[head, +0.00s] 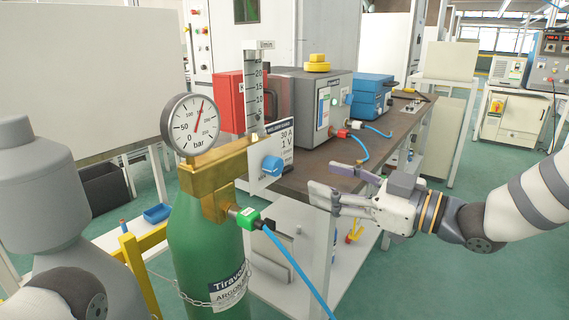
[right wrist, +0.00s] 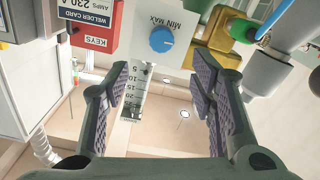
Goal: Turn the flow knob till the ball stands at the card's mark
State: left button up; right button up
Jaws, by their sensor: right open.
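The blue flow knob (head: 272,166) sits on a white plate below the clear flow tube (head: 252,100) with its black scale. In the right wrist view the knob (right wrist: 162,39) lies ahead of the jaws, under MIN MAX lettering. I cannot make out the ball in the tube. My right gripper (head: 334,182) is open and empty, to the right of the knob and apart from it; its jaws show in the right wrist view (right wrist: 162,82). My left gripper is not in view.
A green gas cylinder (head: 205,250) with a brass valve body (head: 212,165) and pressure gauge (head: 191,124) stands left of the knob. A blue hose (head: 295,270) runs down from the green fitting (head: 243,217). The brown bench (head: 390,130) carries a grey welder (head: 295,90) and a red box (head: 230,100).

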aim_at(279, 168)
jog(key=x, duration=1.1)
jog(key=shift+a+f+b, duration=0.15)
jog(key=shift+b, duration=0.25)
jog(key=c, duration=1.1)
